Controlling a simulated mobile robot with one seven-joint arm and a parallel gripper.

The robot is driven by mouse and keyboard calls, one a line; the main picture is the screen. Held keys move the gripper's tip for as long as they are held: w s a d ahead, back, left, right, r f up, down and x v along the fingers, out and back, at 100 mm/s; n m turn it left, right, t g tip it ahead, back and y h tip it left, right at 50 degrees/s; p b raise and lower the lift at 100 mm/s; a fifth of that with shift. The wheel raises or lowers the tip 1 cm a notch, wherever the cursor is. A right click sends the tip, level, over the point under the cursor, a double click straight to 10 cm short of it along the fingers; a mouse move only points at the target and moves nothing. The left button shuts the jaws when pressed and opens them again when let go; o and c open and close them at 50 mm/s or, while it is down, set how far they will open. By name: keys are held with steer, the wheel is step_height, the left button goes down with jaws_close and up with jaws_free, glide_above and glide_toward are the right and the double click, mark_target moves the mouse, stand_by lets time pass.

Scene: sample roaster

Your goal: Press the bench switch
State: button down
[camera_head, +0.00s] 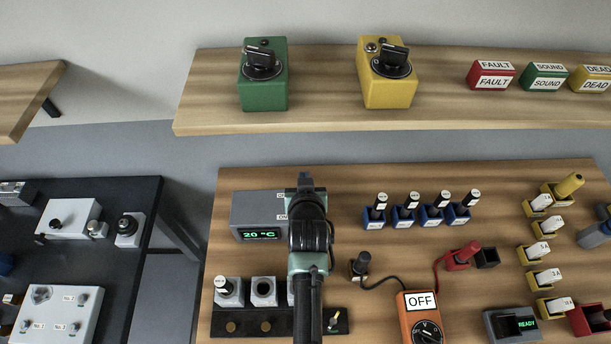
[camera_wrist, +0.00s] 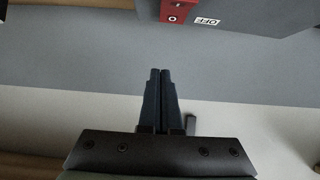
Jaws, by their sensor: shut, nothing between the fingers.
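The switch (camera_wrist: 177,12) is a red rocker with white marks, on a dark grey housing (camera_wrist: 245,22) at the top of the wrist view. A white OFF label (camera_wrist: 207,21) sits beside it, upside down in this view. My gripper (camera_wrist: 160,72) is shut and empty. Its fingertips appear below the switch in the wrist view, with a gap between. In the head view my arm stands in front of a grey box (camera_head: 258,211) reading 20 °C and covers its right part.
The wooden bench (camera_head: 345,275) also holds blue blocks with black-handled pieces (camera_head: 404,214), an orange meter (camera_head: 421,315) with cables and a grey READY box (camera_head: 512,325). Grey holders (camera_head: 229,290) stand close left of my arm. A shelf (camera_head: 325,118) runs above.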

steer(key=s+r+b, duration=0.1)
steer(key=s+r, duration=0.4)
steer(key=r, duration=0.2)
steer(key=shift+s+r+b, duration=0.25)
steer(key=shift+r+b, duration=0.05)
steer(key=shift+r, duration=0.05)
stand_by(0.4)
